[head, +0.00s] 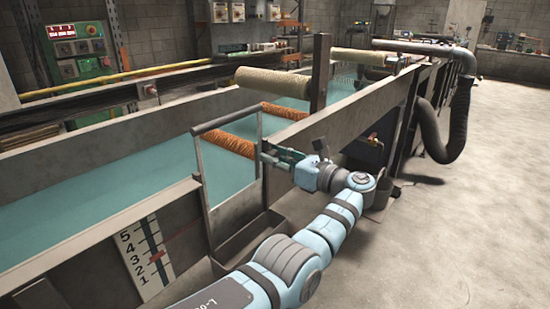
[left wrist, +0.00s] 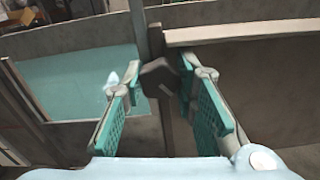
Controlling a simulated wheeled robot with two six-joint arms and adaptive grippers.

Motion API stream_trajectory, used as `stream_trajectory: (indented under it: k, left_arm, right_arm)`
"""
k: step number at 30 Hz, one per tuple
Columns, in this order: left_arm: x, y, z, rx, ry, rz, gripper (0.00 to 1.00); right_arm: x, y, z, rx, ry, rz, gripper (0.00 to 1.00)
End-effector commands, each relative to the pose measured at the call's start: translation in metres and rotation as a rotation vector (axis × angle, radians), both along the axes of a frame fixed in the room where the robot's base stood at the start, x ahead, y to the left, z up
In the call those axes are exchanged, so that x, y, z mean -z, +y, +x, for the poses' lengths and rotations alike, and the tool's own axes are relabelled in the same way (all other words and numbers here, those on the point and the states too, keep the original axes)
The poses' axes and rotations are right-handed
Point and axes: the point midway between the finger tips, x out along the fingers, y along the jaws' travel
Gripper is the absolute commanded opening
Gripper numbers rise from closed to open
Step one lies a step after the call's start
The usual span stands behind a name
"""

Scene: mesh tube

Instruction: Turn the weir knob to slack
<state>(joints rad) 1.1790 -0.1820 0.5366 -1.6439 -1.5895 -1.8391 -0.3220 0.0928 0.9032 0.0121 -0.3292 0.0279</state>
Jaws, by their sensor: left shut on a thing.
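The weir knob (left wrist: 160,78) is a dark, faceted knob in the left wrist view, on the grey post beside the tank wall. My left gripper (head: 272,153) reaches from the right to the right upright of the grey weir frame (head: 200,165). In the left wrist view its green pads stand on either side of the knob, shut on it. In the head view the fingers hide the knob. No label for slack is readable. My right gripper is not in view.
A long tank (head: 100,222) holds teal water, with orange rollers (head: 228,143) and a pale roller (head: 272,83) across it. A white scale board (head: 143,257) with a red pointer is on the near wall. A black hose (head: 461,115) hangs behind. Concrete floor at right is clear.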

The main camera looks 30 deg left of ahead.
Motion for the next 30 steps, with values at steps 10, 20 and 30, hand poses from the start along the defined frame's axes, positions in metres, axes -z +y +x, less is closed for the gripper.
stream_trajectory:
  k: [10,20,30]
  left_arm:
    - [0.0001,-0.0002,0.0000,0.000,-0.078,-0.011,0.30]
    - [0.0001,-0.0003,-0.0001,0.000,-0.077,-0.011,0.47]
    - [0.0010,-0.0003,0.0000,0.000,-0.015,-0.002,0.47]
  right_arm:
    - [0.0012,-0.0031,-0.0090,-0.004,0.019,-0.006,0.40]
    - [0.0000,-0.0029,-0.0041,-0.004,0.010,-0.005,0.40]
    - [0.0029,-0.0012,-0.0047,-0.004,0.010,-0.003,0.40]
